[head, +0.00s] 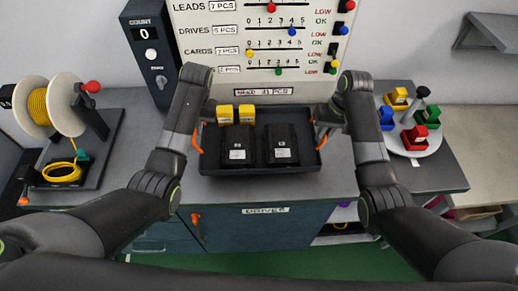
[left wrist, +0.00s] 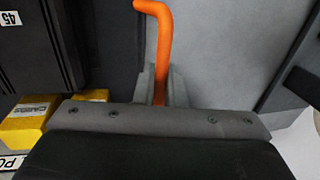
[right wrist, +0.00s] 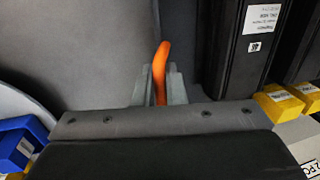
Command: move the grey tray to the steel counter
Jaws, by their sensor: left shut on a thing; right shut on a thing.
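The grey tray (head: 260,170) is on the dark grey counter (head: 320,188) in the middle of the head view. It holds two black drive boxes (head: 281,145) and two yellow card boxes (head: 235,114). An orange handle stands at each side. My left gripper (head: 200,125) is shut on the left orange handle (left wrist: 160,40), also seen in the left wrist view. My right gripper (head: 322,122) is shut on the right orange handle (right wrist: 159,70), also seen in the right wrist view. I cannot tell whether the tray is lifted clear of the counter.
A spool of yellow cable (head: 40,105) stands at the left. A round white turntable (head: 412,142) with coloured blocks is at the right. A panel with sliders (head: 260,50) and a count box (head: 150,45) stand behind. A lighter surface (head: 482,150) lies at far right.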

